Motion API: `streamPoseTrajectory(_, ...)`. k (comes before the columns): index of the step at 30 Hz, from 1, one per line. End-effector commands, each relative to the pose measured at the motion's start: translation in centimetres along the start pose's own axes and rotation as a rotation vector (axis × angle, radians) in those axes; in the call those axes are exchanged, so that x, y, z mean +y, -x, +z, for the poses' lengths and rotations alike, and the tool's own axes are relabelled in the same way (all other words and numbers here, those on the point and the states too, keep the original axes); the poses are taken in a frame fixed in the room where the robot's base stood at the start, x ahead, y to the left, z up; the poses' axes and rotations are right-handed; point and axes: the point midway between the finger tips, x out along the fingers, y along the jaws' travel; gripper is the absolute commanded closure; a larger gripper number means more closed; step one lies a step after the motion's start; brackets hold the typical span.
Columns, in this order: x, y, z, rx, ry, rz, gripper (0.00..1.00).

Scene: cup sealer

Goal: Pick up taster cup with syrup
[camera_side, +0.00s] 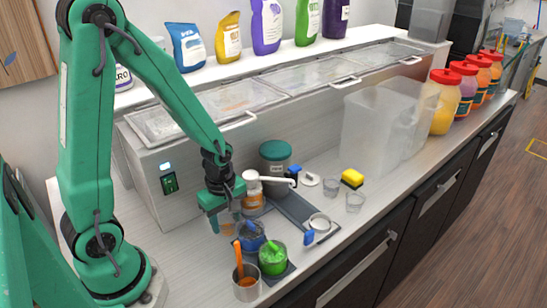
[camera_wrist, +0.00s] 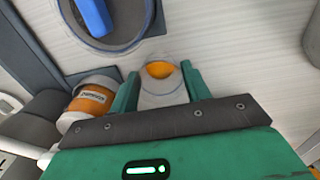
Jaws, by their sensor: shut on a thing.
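The taster cup (camera_wrist: 160,88) is small and clear, with orange syrup (camera_wrist: 160,69) inside. My gripper (camera_wrist: 160,84) is shut on it, one green finger on each side. In the side view my gripper (camera_side: 222,207) hangs above the counter, left of the white-topped orange syrup bottle (camera_side: 253,193). Only part of the cup shows below the fingers there, and I cannot tell its exact height over the counter. The orange-labelled bottle also shows at left in the wrist view (camera_wrist: 91,102).
A blue tub (camera_side: 251,236), a green tub (camera_side: 272,259) and a metal cup (camera_side: 246,288) with an orange handle stand close in front. A green-lidded jar (camera_side: 275,158) stands behind.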

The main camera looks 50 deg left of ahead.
Motion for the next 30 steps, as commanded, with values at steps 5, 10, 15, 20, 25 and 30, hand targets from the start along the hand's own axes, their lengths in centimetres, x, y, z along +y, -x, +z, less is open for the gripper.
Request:
streamPoseTrajectory(5, 0.0, 0.0, 0.0, 0.0, 0.0, 0.0, 0.74)
streamPoseTrajectory(10, 0.0, 0.2, 0.0, 0.0, 0.0, 0.001, 0.74)
streamPoseTrajectory(15, 0.1, 1.0, 0.0, 0.0, 0.0, 0.003, 0.74)
streamPoseTrajectory(20, 0.1, 2.3, 0.0, 0.0, 0.0, 0.005, 0.74)
streamPoseTrajectory(25, 0.1, 4.2, 0.0, 0.001, 0.0, 0.006, 0.74)
streamPoseTrajectory(30, 0.1, 6.4, 0.0, 0.0, 0.0, 0.005, 0.74)
